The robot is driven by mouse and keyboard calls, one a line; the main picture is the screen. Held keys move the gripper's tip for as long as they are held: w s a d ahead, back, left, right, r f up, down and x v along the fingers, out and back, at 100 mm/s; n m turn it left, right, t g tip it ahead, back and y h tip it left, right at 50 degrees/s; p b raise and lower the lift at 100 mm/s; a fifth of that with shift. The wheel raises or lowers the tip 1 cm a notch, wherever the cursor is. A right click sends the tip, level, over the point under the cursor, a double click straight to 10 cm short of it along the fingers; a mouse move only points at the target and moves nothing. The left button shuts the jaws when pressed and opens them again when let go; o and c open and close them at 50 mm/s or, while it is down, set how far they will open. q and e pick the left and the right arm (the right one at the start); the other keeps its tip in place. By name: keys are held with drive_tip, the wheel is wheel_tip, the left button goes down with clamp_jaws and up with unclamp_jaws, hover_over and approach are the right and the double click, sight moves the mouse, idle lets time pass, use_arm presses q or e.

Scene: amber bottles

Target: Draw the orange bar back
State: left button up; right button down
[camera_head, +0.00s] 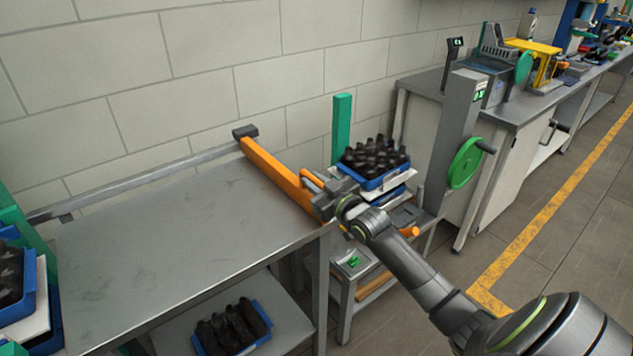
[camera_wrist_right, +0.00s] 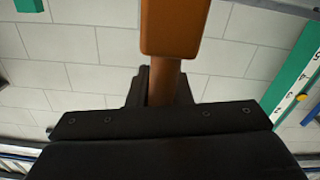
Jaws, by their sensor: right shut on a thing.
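The orange bar (camera_head: 276,172) lies across the right end of the grey metal table, running from a dark block on the rear rail toward the front edge. My right gripper (camera_head: 324,203) is at the bar's front end, where an orange handle (camera_head: 311,178) shows, and is shut on it. In the right wrist view the orange handle (camera_wrist_right: 174,28) rises from between the dark jaws (camera_wrist_right: 162,98). The fingertips are partly hidden in the head view. My left gripper is not in view.
The table top (camera_head: 170,230) left of the bar is bare. A rail (camera_head: 140,182) runs along its back. A blue crate of dark bottles (camera_head: 374,163) stands on a stand to the right. Another blue crate (camera_head: 262,318) sits on the lower shelf. A green handwheel (camera_head: 465,162) is farther right.

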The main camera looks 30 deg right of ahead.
drive_tip(key=shift+d+r, duration=0.1)
drive_tip(key=shift+r, duration=0.05)
drive_tip(key=c, duration=1.7)
unclamp_jaws()
drive_tip(key=shift+o, duration=1.2)
drive_tip(key=shift+d, duration=0.2)
drive_tip(key=shift+o, duration=0.5)
drive_tip(key=shift+d, duration=0.2)
drive_tip(key=shift+a, duration=0.1)
